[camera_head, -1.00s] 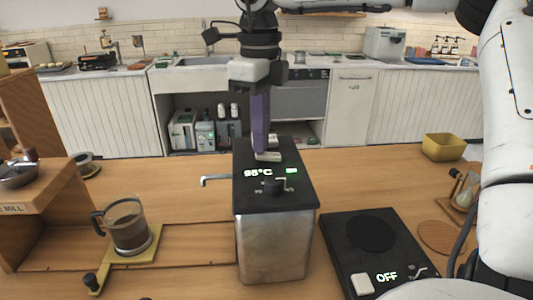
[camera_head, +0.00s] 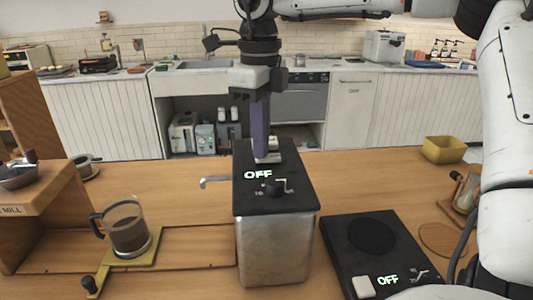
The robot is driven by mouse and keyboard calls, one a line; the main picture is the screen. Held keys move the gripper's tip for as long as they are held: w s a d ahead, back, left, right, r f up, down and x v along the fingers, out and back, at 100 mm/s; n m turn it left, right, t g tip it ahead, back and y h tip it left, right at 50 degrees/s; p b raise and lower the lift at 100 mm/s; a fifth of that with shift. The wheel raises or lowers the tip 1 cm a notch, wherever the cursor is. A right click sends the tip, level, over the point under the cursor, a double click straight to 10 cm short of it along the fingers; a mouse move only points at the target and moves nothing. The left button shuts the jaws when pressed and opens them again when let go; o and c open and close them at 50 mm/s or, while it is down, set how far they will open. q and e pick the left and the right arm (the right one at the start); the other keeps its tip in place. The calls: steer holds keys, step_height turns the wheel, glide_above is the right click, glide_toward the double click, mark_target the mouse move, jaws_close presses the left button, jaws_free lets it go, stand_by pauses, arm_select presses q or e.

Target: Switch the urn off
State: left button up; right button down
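The urn (camera_head: 273,248) is a metal box with a black top, standing in the middle of the wooden table, with a spout on its left. Its display (camera_head: 258,175) reads OFF, and no green light shows. A knob (camera_head: 276,187) sits in front of the display. My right gripper (camera_head: 266,155) points down at the light-coloured rocker switch (camera_head: 268,159) at the back of the urn's top. Its purple fingers look closed together and appear to touch the switch, partly hiding it. My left gripper is not in view.
A black hot plate (camera_head: 345,262) reading OFF stands right of the urn. A glass jug (camera_head: 128,229) of dark liquid stands at left by the mill (camera_head: 38,200). A yellow bin (camera_head: 443,148) is at the far right. The tabletop behind the hot plate is clear.

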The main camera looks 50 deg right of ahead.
steer(key=shift+r+p, duration=1.65)
steer(key=shift+r, duration=1.7)
